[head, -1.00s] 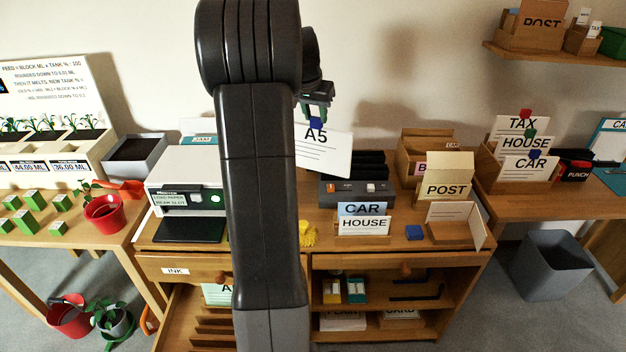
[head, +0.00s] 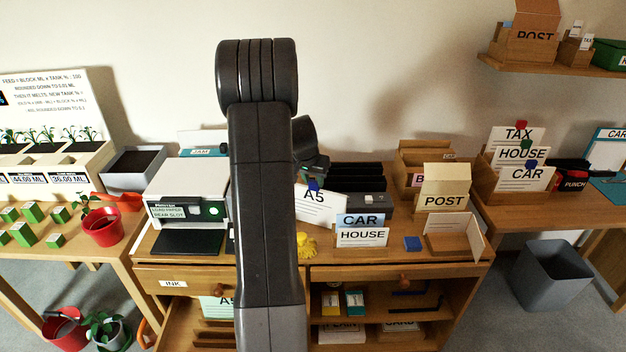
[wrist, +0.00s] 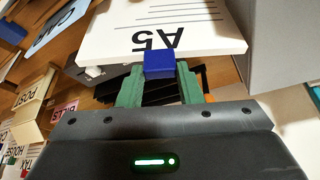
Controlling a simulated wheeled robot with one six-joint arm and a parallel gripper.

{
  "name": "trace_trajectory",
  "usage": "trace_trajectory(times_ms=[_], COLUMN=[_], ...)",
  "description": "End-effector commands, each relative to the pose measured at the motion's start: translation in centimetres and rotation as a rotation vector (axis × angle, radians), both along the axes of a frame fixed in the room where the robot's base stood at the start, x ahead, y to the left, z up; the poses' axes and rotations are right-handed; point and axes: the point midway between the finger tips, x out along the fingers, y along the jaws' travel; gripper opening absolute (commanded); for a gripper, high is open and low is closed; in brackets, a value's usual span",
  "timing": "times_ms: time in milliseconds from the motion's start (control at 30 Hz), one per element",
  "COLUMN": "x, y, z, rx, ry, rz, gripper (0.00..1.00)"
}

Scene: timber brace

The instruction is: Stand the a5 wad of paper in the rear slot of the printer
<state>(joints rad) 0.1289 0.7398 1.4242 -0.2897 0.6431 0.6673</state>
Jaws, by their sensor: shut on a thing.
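The A5 wad of paper (head: 320,206) is a white stack marked A5 with a blue tab (head: 314,186) on its top edge. My gripper (wrist: 160,75) is shut on the blue tab, and the wad hangs tilted from it. In the head view the wad is in front of the dark sorter, right of my arm. The printer (head: 187,190) is a white box left of my arm, with a label naming the rear slot and a black tray (head: 187,242) in front. My arm hides its right side, and I cannot make out the slot.
The CAR and HOUSE cards (head: 361,229) stand just right of the wad. A dark sorter (head: 358,178) stands behind it. A yellow thing (head: 306,245) and a blue block (head: 412,243) lie on the desk. A POST box (head: 445,190) stands farther right.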

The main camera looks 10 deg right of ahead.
Motion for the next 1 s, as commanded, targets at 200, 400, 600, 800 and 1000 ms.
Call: trace_trajectory(times_ms=[200, 400, 600, 800, 1000], x=[0.0, 0.0, 0.0, 0.0, -0.3], y=[0.0, 0.0, 0.0, 0.0, 0.2], z=[-0.3, -0.7, -0.6, -0.5, 0.7], rx=[0.000, 0.000, 0.000, 0.000, 0.000], ry=[-0.001, -0.001, 0.000, 0.000, -0.004], rz=[0.000, 0.000, 0.000, 0.000, 0.001], gripper=[0.00, 0.00, 0.54, 0.54, 0.54])
